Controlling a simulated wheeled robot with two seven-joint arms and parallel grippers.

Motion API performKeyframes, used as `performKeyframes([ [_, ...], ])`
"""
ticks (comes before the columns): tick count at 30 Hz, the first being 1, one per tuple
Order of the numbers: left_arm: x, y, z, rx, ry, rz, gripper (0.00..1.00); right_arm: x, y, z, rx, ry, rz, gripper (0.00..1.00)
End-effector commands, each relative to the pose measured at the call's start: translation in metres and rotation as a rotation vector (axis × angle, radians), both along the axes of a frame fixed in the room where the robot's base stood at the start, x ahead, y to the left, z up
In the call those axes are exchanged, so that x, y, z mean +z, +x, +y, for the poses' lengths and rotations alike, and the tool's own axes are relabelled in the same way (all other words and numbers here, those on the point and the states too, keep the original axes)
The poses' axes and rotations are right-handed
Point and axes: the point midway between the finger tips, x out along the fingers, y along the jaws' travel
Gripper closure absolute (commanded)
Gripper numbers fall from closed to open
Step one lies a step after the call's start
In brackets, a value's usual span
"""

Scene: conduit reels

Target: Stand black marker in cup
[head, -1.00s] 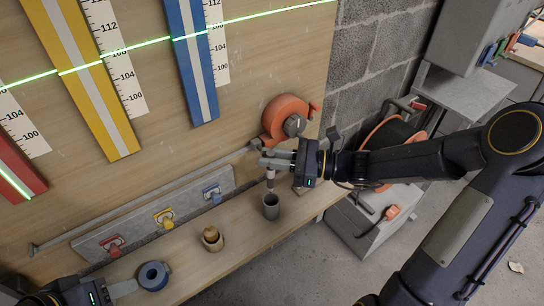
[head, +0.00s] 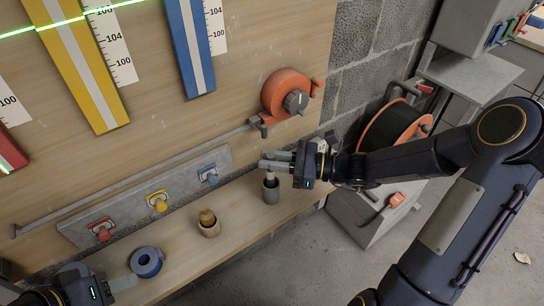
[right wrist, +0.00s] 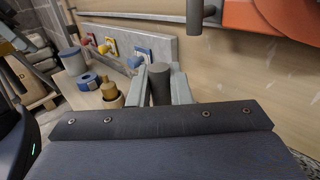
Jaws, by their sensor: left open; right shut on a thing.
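In the right wrist view a dark cylinder, apparently the marker (right wrist: 160,85), stands between the two grey fingers. The cup's inside and the marker's tip are hidden. My left gripper (head: 127,284) is open at the lower left, near a blue tape roll.
The blue roll (head: 146,262) and a wooden pot (head: 209,226) with a brown thing in it stand left on the ledge (head: 240,222). Red, yellow and blue clips sit on a grey strip (head: 130,205) behind. An orange reel (head: 285,95) hangs above the cup.

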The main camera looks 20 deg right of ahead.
Motion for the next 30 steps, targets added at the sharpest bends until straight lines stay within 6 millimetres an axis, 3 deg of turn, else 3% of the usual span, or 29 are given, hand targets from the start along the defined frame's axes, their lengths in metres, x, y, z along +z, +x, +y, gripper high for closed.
performKeyframes([
  [14,-0.0063,-0.0001,0.0000,0.000,0.000,0.000,0.52,-0.0099,0.0000,0.0001,0.000,0.000,0.000,1.00],
  [15,-0.0063,-0.0001,0.0000,0.000,0.000,0.000,0.52,-0.0099,0.0000,0.0000,0.000,0.000,0.000,0.78],
  [20,-0.0063,-0.0001,0.0000,0.000,0.000,0.000,0.52,-0.0099,0.0001,-0.0001,0.000,0.000,0.000,0.57],
  [30,-0.0045,0.0000,0.0000,0.000,0.000,0.000,0.52,-0.0092,-0.0014,-0.0044,-0.002,0.000,0.000,0.57],
])
